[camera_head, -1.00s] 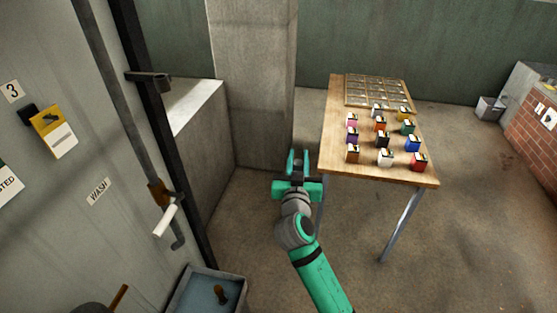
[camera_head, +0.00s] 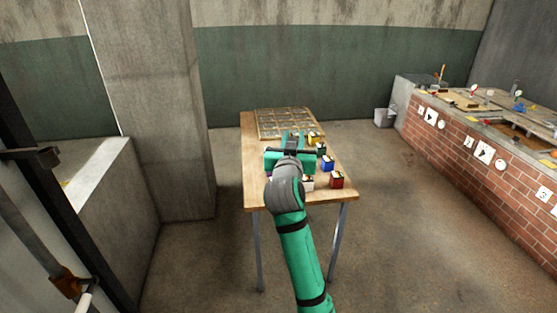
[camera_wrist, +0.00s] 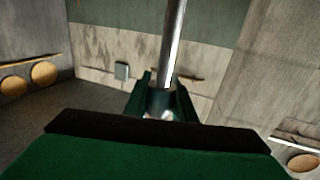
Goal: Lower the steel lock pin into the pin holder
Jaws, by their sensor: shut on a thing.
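The steel lock pin (camera_wrist: 174,45) shows in the wrist view as a shiny straight rod running up from between the fingers. My gripper (camera_wrist: 160,100) is shut on its end. In the head view my gripper (camera_head: 289,143) appears in front of the wooden table and covers part of its top; I cannot make out the pin there. I cannot pick out the pin holder in either view.
A brick counter (camera_head: 450,148) stands at right. A concrete pillar (camera_head: 155,100) is at left. Floor between table and counter is clear.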

